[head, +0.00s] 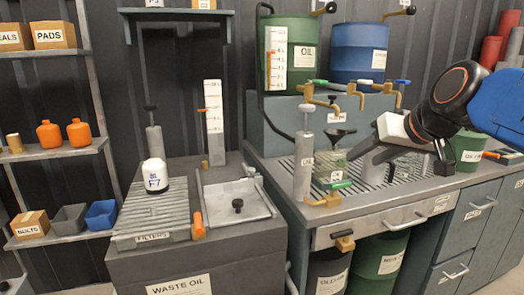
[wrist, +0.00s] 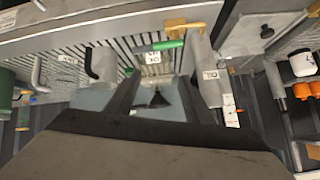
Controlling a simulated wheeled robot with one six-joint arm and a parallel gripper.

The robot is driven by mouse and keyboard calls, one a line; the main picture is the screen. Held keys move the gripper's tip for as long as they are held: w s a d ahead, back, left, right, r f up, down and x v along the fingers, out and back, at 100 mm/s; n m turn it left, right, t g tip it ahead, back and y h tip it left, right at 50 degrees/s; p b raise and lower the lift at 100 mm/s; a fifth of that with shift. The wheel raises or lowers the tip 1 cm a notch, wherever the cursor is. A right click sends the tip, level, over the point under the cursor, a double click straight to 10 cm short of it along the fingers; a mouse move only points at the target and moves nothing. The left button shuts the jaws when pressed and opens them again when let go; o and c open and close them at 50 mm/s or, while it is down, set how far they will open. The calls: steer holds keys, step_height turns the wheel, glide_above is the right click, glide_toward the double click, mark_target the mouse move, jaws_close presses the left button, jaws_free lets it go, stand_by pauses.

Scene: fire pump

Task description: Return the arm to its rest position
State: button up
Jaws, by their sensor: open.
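My arm reaches in from the right in the head view, above the slotted drain bench (head: 415,166). My gripper (head: 366,151) points down and left, beside a clear labelled container (head: 334,163). The jaws are open and I see nothing held in them. In the wrist view the dark gripper body fills the bottom, and the labelled container (wrist: 152,57) shows just beyond the fingers. Whether a finger touches the container I cannot tell. The rest position is not marked in either view.
A grey oil pump cylinder (head: 303,160) stands left of the container, near a green-handled tap (head: 338,186). A green drum (head: 289,50) and a blue drum (head: 358,50) stand behind. A white filter (head: 155,174) sits on the left bench. Free room lies above the bench front.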

steer(key=s+d+f+g+h, duration=0.1)
steer(key=s+d+f+g, duration=0.1)
steer(key=s+f, duration=0.7)
steer(key=s+d+f+g+h, duration=0.2)
steer(key=s+f, duration=0.8)
steer(key=f, duration=0.6)
steer(key=shift+s+f+g, duration=0.2)
steer(key=shift+f+g, duration=0.2)
